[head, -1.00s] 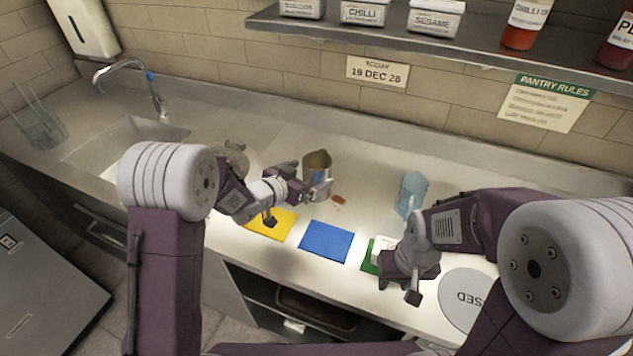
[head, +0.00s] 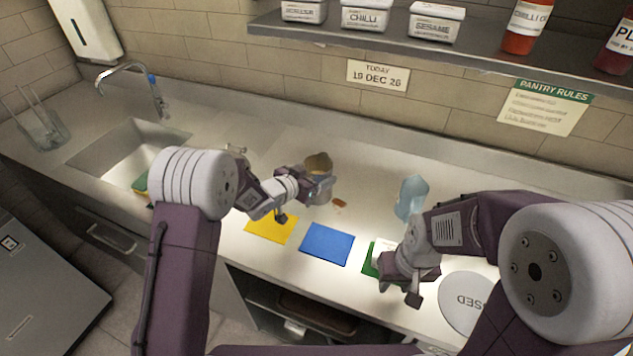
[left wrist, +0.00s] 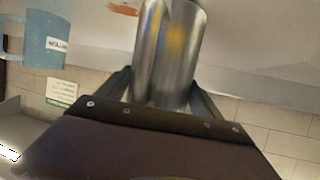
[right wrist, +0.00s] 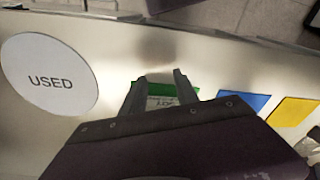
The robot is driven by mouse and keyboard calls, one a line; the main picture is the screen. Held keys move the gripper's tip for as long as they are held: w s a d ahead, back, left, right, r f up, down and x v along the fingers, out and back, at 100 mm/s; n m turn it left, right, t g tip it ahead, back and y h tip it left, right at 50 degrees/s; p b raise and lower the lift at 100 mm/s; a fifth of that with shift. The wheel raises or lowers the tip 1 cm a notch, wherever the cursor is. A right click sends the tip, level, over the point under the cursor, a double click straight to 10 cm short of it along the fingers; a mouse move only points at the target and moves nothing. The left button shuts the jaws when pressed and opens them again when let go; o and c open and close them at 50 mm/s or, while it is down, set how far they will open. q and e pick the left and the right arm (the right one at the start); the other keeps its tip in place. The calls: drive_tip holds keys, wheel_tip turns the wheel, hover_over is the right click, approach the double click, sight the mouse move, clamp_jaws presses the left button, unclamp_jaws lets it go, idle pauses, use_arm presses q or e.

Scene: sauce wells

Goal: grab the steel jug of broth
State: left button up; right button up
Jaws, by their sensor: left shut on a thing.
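The steel jug (head: 319,163) stands on the counter behind the coloured mats, with brownish content at its open top. My left gripper (head: 317,186) is at its near side. In the left wrist view the shiny jug (left wrist: 168,55) sits between the two fingers (left wrist: 165,92), which are shut on it. The gripper hides part of the jug in the head view. My right gripper (head: 402,280) is over the green mat (head: 369,262) near the front edge. In the right wrist view its fingers (right wrist: 164,78) are apart, with a white label below them.
A light blue jug (head: 411,198) stands to the right. Blue (head: 327,244) and yellow (head: 271,227) mats lie in front, and a round USED mat (head: 466,303) at right. An orange-brown spill (head: 340,203) is beside the steel jug. A shelf (head: 440,45) overhangs the back.

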use_arm(q)
drive_tip(key=shift+r, duration=0.5)
drive_tip(key=r, duration=0.2)
drive_tip(key=d+r, duration=0.1)
drive_tip(key=shift+r, duration=0.4)
use_arm(e)
drive_tip(key=shift+r, duration=0.25)
use_arm(q)
drive_tip(key=w+d+r, duration=0.1)
drive_tip(key=d+r, duration=0.5)
drive_tip(key=d, duration=0.4)
drive_tip(key=shift+d, duration=0.3)
